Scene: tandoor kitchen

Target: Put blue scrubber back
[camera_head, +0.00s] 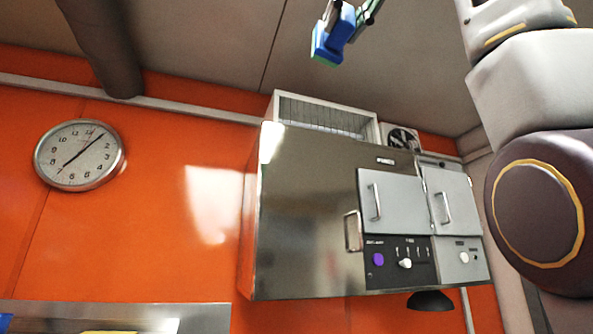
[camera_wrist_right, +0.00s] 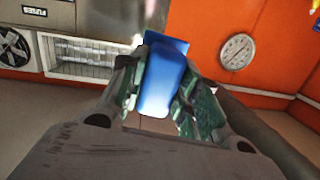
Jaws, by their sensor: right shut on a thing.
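The blue scrubber (camera_head: 328,38) is held high at the top of the head view, in front of the ceiling. My right gripper (camera_head: 350,15) is shut on it, and only the finger ends show at the frame's top edge. In the right wrist view the blue scrubber (camera_wrist_right: 162,78) sits between the two greenish fingers of my right gripper (camera_wrist_right: 160,95), which touch its sides. My right arm fills the right side of the head view. My left gripper is in neither view.
A steel oven unit (camera_head: 310,215) with two grey doors hangs on the orange wall. A wall clock (camera_head: 80,155) is at the left. A metal shelf or counter edge (camera_head: 200,316) with partly visible blue and yellow items is at lower left. The space around the scrubber looks clear.

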